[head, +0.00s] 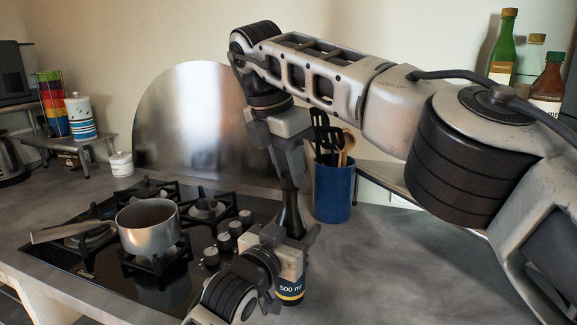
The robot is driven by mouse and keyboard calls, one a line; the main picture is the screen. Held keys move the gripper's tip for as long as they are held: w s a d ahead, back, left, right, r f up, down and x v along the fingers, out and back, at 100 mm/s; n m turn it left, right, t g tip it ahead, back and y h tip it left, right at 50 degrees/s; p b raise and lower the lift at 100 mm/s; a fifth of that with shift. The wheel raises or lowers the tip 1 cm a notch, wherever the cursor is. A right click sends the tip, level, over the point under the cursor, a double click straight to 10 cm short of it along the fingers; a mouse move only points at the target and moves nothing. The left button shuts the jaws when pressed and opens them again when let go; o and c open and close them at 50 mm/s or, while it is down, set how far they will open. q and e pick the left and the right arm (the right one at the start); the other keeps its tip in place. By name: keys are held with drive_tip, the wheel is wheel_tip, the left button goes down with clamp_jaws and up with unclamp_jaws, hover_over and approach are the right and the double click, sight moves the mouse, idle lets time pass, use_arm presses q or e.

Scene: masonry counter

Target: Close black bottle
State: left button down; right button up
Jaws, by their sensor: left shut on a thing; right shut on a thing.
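The black bottle (291,215) stands upright at the counter's front, right of the hob. Its dark neck shows between my two grippers, and a label reading "500 ml" (290,289) shows low on its body. My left gripper (291,243) is shut around the bottle below the neck and hides much of the body. My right gripper (289,172) points down from above, directly over the neck, and is shut on a small dark thing at the bottle's top, apparently the cap. The fingers hide most of it, so I cannot tell whether it is seated.
A blue utensil pot (333,190) stands close behind the bottle to the right. A gas hob (100,265) with a steel saucepan (148,228) is at the left. Glass bottles (503,48) stand at the back right. The counter (400,265) right of the bottle is clear.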

drive_tip(key=o, duration=1.5)
drive_tip(key=shift+r, duration=0.1)
drive_tip(key=shift+a+r, duration=0.1)
drive_tip(key=shift+r, duration=0.2)
drive_tip(key=s+a, duration=0.7)
drive_tip(key=a, duration=0.2)
drive_tip(key=shift+s+a+r, duration=0.2)
drive_tip(key=shift+s+a, duration=0.05)
drive_tip(key=shift+s, duration=0.05)
use_arm(q)
drive_tip(key=shift+c, duration=2.2)
unclamp_jaws()
drive_tip(key=b+v, duration=0.1)
drive_tip(key=v, duration=1.5)
drive_tip(key=shift+b, duration=0.35)
use_arm(e)
drive_tip(key=shift+f, duration=0.85)
